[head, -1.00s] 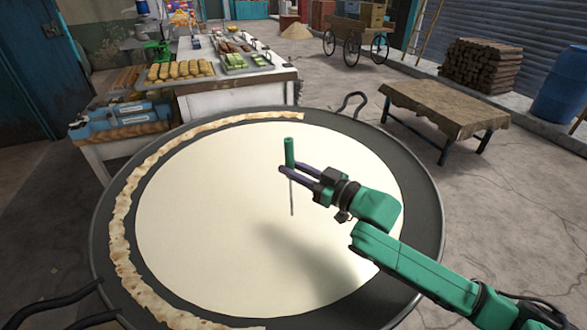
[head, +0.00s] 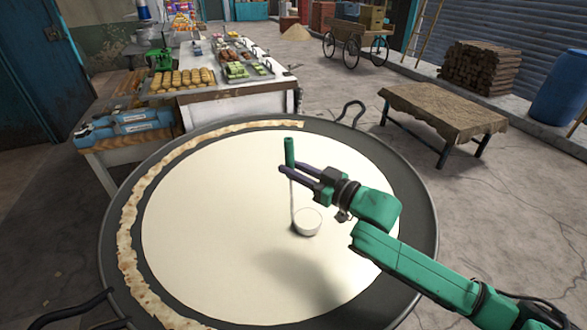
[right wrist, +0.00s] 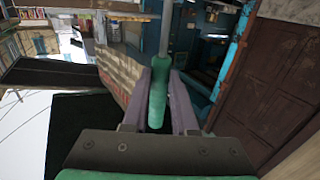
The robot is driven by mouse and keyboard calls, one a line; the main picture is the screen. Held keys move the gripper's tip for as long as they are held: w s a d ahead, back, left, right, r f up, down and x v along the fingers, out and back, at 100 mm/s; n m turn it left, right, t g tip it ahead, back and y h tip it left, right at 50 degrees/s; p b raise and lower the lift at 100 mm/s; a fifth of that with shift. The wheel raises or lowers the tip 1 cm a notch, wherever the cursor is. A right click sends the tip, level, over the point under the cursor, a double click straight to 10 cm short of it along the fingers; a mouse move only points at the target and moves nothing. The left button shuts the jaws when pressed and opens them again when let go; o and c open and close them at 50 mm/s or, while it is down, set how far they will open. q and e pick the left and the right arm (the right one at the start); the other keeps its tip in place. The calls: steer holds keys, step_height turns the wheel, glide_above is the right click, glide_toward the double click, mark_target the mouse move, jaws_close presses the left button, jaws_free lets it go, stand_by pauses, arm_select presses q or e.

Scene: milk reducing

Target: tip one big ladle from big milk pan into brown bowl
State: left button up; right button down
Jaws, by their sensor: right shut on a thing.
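The big milk pan (head: 419,240) fills the middle of the head view, wide and dark, holding a flat sheet of cream-white milk (head: 210,230). My right gripper (head: 285,169) is over the pan, shut on the green handle of the ladle (head: 290,151). The ladle is upright, with its thin stem running down to a round cup (head: 308,222) at the milk's surface; the cup looks filled with white. In the right wrist view the ladle's green handle (right wrist: 158,95) sits between the fingers. I see no brown bowl. My left gripper is out of view.
A pale crust lines the pan's left rim (head: 130,215). A counter with food trays (head: 225,105) stands behind the pan on the left. A low cloth-covered table (head: 445,110) stands at the back right, with clear floor around it.

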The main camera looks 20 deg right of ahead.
mark_target(289, 142)
steer(key=shift+r+p, duration=2.6)
steer(key=shift+r, duration=0.5)
steer(key=shift+f, duration=0.1)
steer(key=shift+s+a+f+n+b, duration=0.1)
steer(key=shift+s+a+n+b, duration=0.05)
steer(key=shift+s+a+n, duration=0.7)
steer(key=shift+s+a+f+n+b, duration=0.15)
steer(key=shift+s+a+n, duration=0.45)
steer(key=shift+a, duration=0.4)
steer(key=shift+w+d+r, duration=0.1)
steer(key=shift+w, duration=0.05)
steer(key=w+d+r+m+p, duration=0.1)
steer(key=p, duration=0.1)
steer(key=w+d+m+p, duration=0.1)
steer(key=d, duration=0.1)
steer(key=shift+r+p, duration=0.35)
steer(key=shift+p, duration=0.05)
steer(key=shift+w+d+r+m, duration=0.25)
steer(key=shift+d+m, duration=0.05)
steer(key=shift+m, duration=0.15)
